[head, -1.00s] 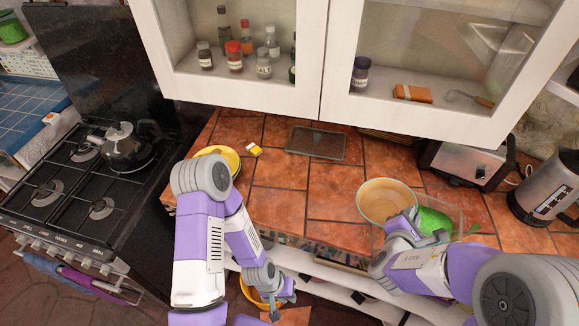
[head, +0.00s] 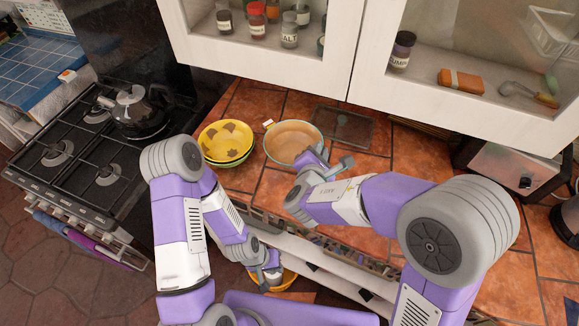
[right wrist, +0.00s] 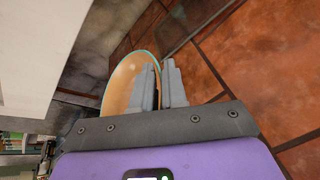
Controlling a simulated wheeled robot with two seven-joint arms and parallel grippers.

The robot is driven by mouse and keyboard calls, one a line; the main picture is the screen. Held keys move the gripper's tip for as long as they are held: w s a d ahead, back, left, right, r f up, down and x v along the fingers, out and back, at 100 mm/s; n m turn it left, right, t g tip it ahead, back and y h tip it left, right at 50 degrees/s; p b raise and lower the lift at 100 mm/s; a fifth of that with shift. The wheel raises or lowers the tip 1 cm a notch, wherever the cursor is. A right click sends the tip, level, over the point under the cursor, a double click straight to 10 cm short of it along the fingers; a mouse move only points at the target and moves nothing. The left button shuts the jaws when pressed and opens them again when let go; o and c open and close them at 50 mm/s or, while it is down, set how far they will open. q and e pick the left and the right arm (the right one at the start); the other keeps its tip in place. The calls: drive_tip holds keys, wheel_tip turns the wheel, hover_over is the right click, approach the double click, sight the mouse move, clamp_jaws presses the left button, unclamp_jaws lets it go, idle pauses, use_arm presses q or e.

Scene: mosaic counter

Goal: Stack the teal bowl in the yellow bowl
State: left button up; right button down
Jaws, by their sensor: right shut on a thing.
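The teal bowl (head: 287,137) has a thin teal rim and a tan inside. My right gripper (head: 320,153) is shut on its near right rim and holds it over the counter. The right wrist view shows the bowl (right wrist: 118,85) with its rim between the fingers (right wrist: 161,68). A yellow bowl (head: 225,137) with brown patches stands on the counter just left of the teal bowl, with a green rim showing under it.
A dark flat tray (head: 345,126) lies behind and right of the teal bowl. A small yellow-and-white item (head: 268,124) is behind it. The stove with a kettle (head: 136,112) is at left. A toaster (head: 510,165) is at right. A wall cabinet (head: 255,50) overhangs the counter.

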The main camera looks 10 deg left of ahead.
wheel_tip(320, 180, down, 8)
drive_tip(key=shift+f+b, duration=0.1)
drive_tip(key=shift+b, duration=0.7)
drive_tip(key=shift+d, duration=0.1)
drive_tip(key=c, duration=1.6)
unclamp_jaws()
drive_tip(key=o, duration=0.4)
drive_tip(key=shift+o, duration=0.2)
